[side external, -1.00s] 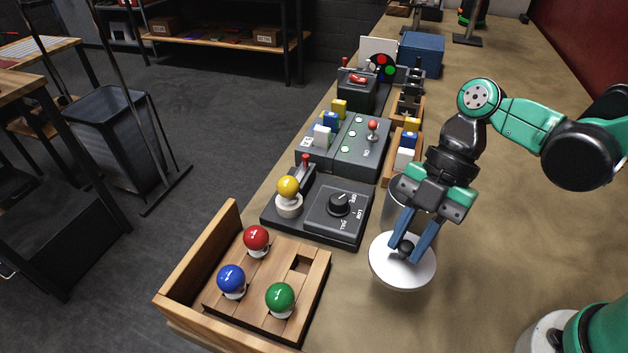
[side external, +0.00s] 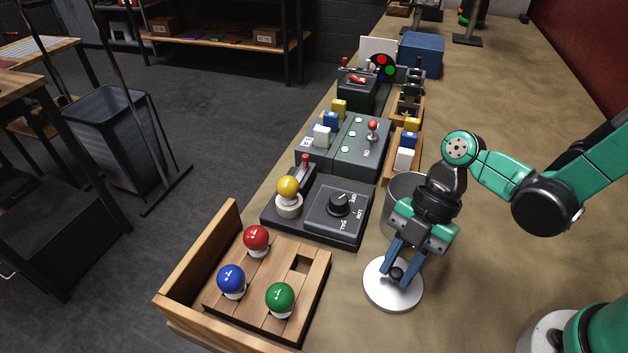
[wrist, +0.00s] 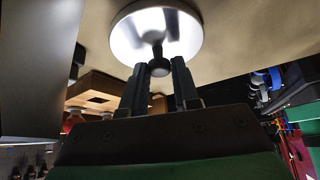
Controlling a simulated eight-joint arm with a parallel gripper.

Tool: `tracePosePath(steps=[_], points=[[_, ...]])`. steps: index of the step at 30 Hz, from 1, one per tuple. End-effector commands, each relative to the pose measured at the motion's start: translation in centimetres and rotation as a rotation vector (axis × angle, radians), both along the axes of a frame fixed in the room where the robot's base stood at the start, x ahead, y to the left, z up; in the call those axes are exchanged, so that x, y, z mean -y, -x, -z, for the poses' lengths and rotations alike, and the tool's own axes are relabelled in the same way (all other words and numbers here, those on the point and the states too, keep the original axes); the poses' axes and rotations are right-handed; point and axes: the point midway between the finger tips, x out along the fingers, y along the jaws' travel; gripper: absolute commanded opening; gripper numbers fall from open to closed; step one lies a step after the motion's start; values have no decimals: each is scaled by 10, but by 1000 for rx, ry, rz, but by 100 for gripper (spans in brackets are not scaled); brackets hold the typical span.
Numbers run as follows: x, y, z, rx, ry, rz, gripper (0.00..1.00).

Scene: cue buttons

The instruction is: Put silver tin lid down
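The silver tin lid (side external: 379,293) is a round, shiny disc with a black knob (side external: 396,274) on top. It looks level and lies at or very near the bench top; I cannot tell for certain that it touches. My gripper (side external: 397,272) points down at the lid, its two blue fingers on either side of the knob. In the wrist view, the lid (wrist: 150,30) is beyond the fingertips and my gripper (wrist: 160,67) is closed around the knob. The open grey tin (side external: 392,212) stands just behind the lid, partly hidden by my gripper.
A wooden tray (side external: 215,245) with red, blue and green ball knobs is to the left. A dark control box (side external: 345,225) with a dial is behind it. Bare bench top (side external: 470,290) is to the right of the lid.

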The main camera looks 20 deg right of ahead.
Motion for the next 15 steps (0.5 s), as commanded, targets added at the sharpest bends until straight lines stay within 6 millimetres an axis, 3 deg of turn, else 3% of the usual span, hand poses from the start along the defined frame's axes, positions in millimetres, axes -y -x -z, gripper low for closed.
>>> tracePosePath(steps=[1,3,15], points=[[0,0,0,0,0,0,41],[0,0,0,0,0,0,56],[2,-1,-4,0,0,1,56]])
